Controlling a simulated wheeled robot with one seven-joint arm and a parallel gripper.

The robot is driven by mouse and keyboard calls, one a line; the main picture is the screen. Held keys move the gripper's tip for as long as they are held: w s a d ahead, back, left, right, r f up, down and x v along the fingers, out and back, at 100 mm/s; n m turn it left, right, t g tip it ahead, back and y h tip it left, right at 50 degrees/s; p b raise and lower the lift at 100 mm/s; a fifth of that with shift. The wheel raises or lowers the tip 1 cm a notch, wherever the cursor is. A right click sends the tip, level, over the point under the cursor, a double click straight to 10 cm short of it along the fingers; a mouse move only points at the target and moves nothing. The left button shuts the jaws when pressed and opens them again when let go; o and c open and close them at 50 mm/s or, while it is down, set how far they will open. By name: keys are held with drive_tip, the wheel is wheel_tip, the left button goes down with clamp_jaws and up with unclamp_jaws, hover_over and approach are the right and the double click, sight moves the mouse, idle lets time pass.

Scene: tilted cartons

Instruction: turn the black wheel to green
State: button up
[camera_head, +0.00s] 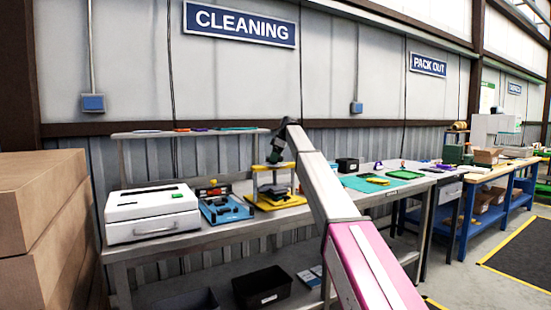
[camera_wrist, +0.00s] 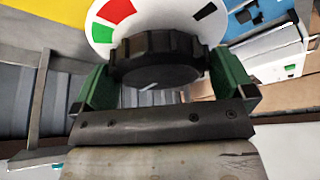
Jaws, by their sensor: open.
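A black ribbed wheel (camera_wrist: 158,58) sits on a white round dial (camera_wrist: 160,10) in the wrist view. The dial has a red patch (camera_wrist: 117,11), a green patch (camera_wrist: 102,33) and a black patch (camera_wrist: 205,11). A short pale mark shows on the wheel's near face. My gripper (camera_wrist: 163,80) has its two green fingers apart, one on each side of the wheel; I cannot tell whether they touch it. In the head view my gripper (camera_head: 275,158) is over the yellow stand (camera_head: 277,201) on the bench, and the wheel cannot be made out there.
A white box-shaped machine (camera_head: 152,213) and a blue tray (camera_head: 226,209) stand left of the yellow stand. A teal mat (camera_head: 370,184) lies to the right on the bench. A raised shelf (camera_head: 190,132) runs behind. Cartons (camera_head: 40,220) are stacked at the far left.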

drive_tip(key=shift+c, duration=0.3)
drive_tip(key=c, duration=0.6)
drive_tip(key=shift+o, duration=0.2)
drive_tip(key=shift+m, duration=0.3)
drive_tip(key=m+t, duration=0.1)
drive_tip(key=m, duration=0.1)
drive_tip(key=shift+s+m, duration=0.15)
drive_tip(key=shift+m, duration=0.25)
drive_tip(key=m+t+h, duration=0.1)
drive_tip(key=m, duration=0.3)
drive_tip(key=shift+t, duration=0.4)
drive_tip(key=m+h, duration=0.1)
drive_tip(key=m, duration=0.3)
drive_tip(key=shift+a+m+t+h, duration=0.1)
drive_tip(key=shift+m+t+h, duration=0.3)
drive_tip(key=shift+m+h, duration=0.6)
drive_tip(key=shift+m, duration=1.1)
